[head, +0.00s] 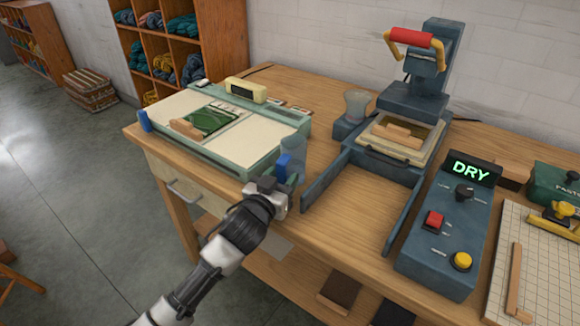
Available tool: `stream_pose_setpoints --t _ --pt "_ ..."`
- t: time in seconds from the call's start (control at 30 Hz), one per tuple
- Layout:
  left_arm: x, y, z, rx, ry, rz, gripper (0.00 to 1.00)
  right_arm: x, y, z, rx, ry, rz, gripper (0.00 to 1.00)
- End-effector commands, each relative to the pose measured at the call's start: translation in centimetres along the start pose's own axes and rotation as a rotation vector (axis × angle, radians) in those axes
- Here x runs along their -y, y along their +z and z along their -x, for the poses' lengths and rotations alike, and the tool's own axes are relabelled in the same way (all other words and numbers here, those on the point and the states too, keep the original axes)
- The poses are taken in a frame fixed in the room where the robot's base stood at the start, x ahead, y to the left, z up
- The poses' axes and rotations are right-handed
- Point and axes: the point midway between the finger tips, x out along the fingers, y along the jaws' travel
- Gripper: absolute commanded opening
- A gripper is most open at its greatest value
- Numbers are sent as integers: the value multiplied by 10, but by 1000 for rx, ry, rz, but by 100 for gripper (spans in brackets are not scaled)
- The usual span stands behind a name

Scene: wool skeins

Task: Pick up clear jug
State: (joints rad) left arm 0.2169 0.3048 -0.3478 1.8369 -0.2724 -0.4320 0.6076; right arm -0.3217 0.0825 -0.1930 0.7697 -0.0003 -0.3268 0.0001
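The jug's lower part is largely hidden by the gripper. I cannot tell whether the fingers are closed on it or only beside it. The jug looks upright. My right gripper is out of view.
The wooden bench (330,238) holds the pale green machine (215,125) on the left and a dark blue press (412,100) behind. A clear cup (357,104) sits on a blue base beside the press. Low blue rails (326,181) stand right of the jug. A control box (452,225) reads DRY.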

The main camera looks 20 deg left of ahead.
Motion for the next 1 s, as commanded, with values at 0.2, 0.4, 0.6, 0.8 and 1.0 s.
stream_pose_setpoints --t 0.2,0.4,0.6,0.8,1.0 --pt "0 0 0 0 0 0 12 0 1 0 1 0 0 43" --pt "0 -1 0 -2 0 -1 0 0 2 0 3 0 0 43" --pt "0 -1 0 -2 0 -1 0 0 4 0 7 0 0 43" --pt "0 -6 0 -2 0 -1 0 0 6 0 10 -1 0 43" --pt "0 -18 0 -4 0 -2 0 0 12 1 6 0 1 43"
